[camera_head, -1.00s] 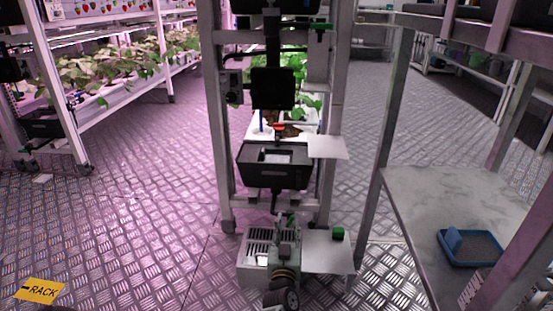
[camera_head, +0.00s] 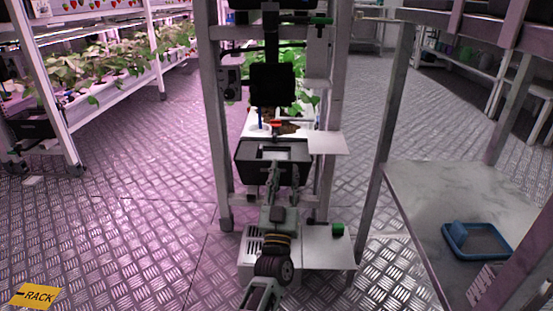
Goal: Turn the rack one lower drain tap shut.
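The rack stands in the middle of the head view, with grey uprights (camera_head: 215,120). A small red handle (camera_head: 276,124) sits low on it, just above a black tray (camera_head: 247,170); it may be the lower drain tap, but it is too small to tell whether it is open or shut. My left gripper (camera_head: 282,167) reaches up from the bottom, in front of the tray and below the red handle. Its two fingers are apart with nothing between them. They overlap the tray in the picture; I cannot tell whether they touch it. My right gripper is out of view.
A white plate (camera_head: 325,143) juts out right of the tray. A lower plate (camera_head: 325,255) carries a green knob (camera_head: 337,229). A metal table (camera_head: 430,190) with a blue tray (camera_head: 452,252) stands at the right. The floor (camera_head: 150,230) at the left is open.

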